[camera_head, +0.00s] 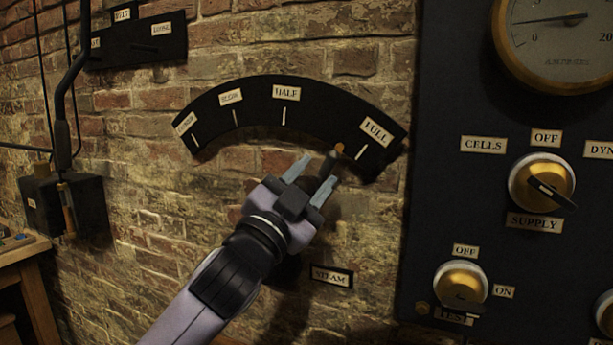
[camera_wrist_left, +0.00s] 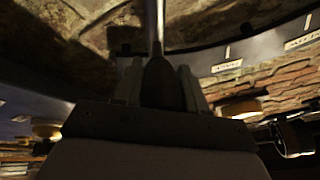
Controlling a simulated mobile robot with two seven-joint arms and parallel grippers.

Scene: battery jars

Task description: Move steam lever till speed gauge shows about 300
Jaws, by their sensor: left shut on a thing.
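The steam lever (camera_head: 332,161) shows as a short dark piece with a brass-coloured tip, just left of the white line under the FULL label on a black curved scale (camera_head: 257,104). My left gripper (camera_head: 320,170) is at this lever, below the scale. In the left wrist view, my left gripper (camera_wrist_left: 160,85) is shut on the lever's dark rounded handle (camera_wrist_left: 159,82), with a metal rod (camera_wrist_left: 158,28) running up from it. The STEAM label (camera_head: 331,275) is on the wall below. My arm and gripper hide most of the lever. No speed gauge shows. My right gripper is out of view.
A dark panel at the right carries a gauge marked AMPERES (camera_head: 561,61), a SUPPLY knob (camera_head: 542,182) and a TEST knob (camera_head: 460,282). A dark lever box (camera_head: 82,205) hangs at the left, above a wooden table (camera_head: 25,247). Brick wall lies between.

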